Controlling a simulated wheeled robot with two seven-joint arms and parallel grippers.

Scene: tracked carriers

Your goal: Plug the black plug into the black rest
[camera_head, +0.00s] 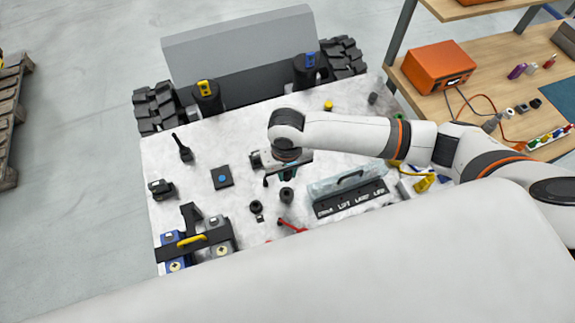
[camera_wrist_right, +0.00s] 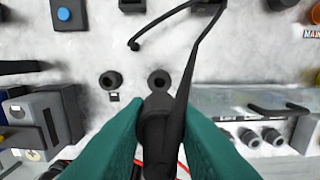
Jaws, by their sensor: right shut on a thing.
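The black plug (camera_wrist_right: 158,125) is a dark, thick body with a black cable (camera_wrist_right: 192,75) running from it up the wrist view. My right gripper (camera_head: 287,173) is shut on it with teal fingers, above the table's middle. Two short black round pieces with a centre hole stand on the table. One (camera_wrist_right: 159,78) is just beyond the plug's tip; the other (camera_wrist_right: 110,80), with a small pale label, is to its left. I cannot tell which is the black rest. The plug appears apart from both, though its lower end is partly hidden. My left gripper is not in view.
A box with a blue button (camera_head: 222,178) stands to the left. A clear-lidded case (camera_head: 347,197) is to the right. Blue and grey units with a yellow handle (camera_head: 192,241) are at the near left.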

